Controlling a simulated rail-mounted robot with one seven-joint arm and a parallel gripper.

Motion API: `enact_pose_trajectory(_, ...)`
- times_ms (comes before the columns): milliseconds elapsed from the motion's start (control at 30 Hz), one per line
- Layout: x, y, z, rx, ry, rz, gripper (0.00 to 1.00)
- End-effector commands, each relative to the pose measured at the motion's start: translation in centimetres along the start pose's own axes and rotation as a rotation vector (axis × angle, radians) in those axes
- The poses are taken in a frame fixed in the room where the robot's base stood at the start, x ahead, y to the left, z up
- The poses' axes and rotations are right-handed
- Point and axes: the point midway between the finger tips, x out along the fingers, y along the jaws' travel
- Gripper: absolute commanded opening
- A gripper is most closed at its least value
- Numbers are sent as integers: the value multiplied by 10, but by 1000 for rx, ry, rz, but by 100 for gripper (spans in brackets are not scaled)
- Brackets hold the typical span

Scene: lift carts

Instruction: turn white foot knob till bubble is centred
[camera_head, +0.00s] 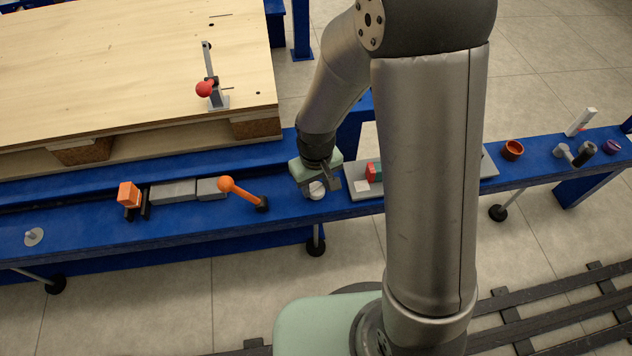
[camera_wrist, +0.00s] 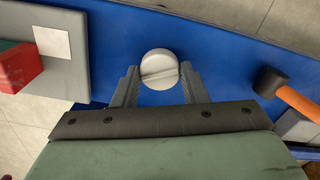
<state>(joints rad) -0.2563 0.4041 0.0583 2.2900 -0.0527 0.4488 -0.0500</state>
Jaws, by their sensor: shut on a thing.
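The white foot knob (camera_head: 317,190) sits on the blue beam, in the middle of the head view. In the wrist view the round white knob (camera_wrist: 159,70) shows from above, with a bar or slot across its face. My gripper (camera_head: 320,185) is over the beam with one finger on each side of the knob. In the wrist view my gripper (camera_wrist: 160,80) is shut on the knob. I cannot make out a bubble level in either view.
A grey plate (camera_head: 362,194) with a red block (camera_head: 372,172) lies just right of the knob. A wooden board (camera_head: 120,60) fills the upper left.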

Motion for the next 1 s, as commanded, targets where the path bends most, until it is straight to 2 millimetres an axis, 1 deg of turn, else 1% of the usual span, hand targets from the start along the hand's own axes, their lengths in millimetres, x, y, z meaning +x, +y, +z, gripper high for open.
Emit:
enact_pose_trajectory(600, -2, 0, 0, 472, 0, 0, 16)
enact_pose_trajectory(800, -2, 0, 0, 579, 0, 0, 16)
enact_pose_trajectory(1000, -1, 0, 0, 639, 1, 0, 16)
